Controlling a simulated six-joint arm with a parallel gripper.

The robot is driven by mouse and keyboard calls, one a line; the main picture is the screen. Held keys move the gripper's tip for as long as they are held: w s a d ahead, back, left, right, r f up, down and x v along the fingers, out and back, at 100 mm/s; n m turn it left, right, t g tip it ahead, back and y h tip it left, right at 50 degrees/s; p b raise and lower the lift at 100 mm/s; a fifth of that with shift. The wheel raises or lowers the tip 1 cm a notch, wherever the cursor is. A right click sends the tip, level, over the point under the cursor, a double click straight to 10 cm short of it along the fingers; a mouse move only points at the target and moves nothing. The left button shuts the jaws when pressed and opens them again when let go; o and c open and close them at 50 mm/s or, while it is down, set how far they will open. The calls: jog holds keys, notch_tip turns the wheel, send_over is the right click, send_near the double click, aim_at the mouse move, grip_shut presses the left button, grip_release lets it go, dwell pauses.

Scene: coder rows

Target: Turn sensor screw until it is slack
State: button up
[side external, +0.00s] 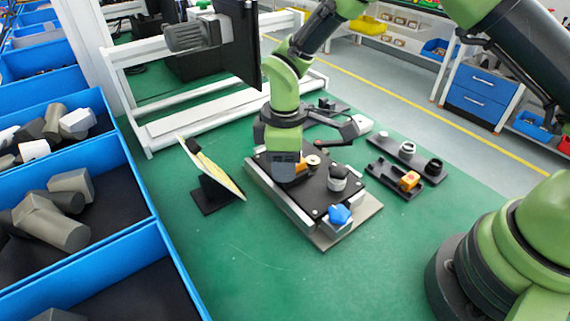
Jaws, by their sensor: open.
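My gripper (287,177) points down over the left part of a black-topped fixture plate (307,196) on the green bench. Its fingertips are small and partly hidden by its own body. No part is clearly recognisable as the sensor screw. A dark cylinder with a pale band (338,178) stands upright on the plate. A blue star-shaped knob (340,214) sits at its front corner.
Black holders with round parts (407,149) and an orange block (409,180) lie right of the plate. A tilted panel on a black stand (211,194) stands to the left. Blue bins (150,232) line the left edge. A white frame (150,140) stands behind. The front bench is clear.

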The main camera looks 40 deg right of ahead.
jog(key=m, duration=1)
jog(key=shift+c, duration=0.2)
grip_shut()
jog(key=n, duration=0.3)
jog(key=shift+o, duration=0.2)
grip_release()
jog(key=shift+r, duration=2.55)
